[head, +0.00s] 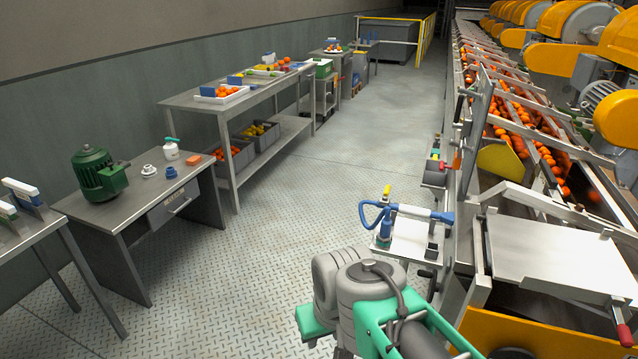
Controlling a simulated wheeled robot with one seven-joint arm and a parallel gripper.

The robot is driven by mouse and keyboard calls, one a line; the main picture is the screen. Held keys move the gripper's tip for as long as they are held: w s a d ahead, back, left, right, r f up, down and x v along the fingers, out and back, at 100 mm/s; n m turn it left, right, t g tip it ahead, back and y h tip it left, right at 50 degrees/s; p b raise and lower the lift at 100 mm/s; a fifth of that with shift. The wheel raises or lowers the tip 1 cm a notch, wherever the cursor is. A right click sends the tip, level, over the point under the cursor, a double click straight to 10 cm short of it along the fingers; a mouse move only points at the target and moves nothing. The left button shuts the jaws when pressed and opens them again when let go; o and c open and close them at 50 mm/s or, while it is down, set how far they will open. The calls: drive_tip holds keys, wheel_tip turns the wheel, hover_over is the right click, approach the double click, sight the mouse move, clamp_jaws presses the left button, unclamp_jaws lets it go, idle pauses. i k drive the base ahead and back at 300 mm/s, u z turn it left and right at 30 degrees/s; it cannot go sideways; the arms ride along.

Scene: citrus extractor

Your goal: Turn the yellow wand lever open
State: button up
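A wand with a blue and white barrel (415,212) lies roughly level above a small pale shelf (408,245) at the side of the machine. A small yellow lever (387,191) stands up near the wand's left end. A blue hose (367,222) loops at that same end. The lever is small here, and its exact setting cannot be told. My grey and green arm fills the bottom middle, in front of and below the shelf. My gripper is not visible, and nothing is seen touching the lever.
The conveyor (520,125) with oranges and a metal frame runs along the right. A grey desk (150,215) with a green motor (98,175) and a long workbench (237,100) stand at left. The patterned floor between is clear.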

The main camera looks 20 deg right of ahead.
sight(387, 189)
drive_tip(key=u, duration=0.7)
drive_tip(key=i, duration=0.85)
drive_tip(key=u, duration=0.6)
drive_tip(key=i, duration=1.1)
drive_tip(key=z, duration=0.6)
drive_tip(key=i, duration=0.8)
drive_tip(key=z, duration=1.25)
drive_tip(key=i, duration=0.45)
drive_tip(key=z, duration=0.45)
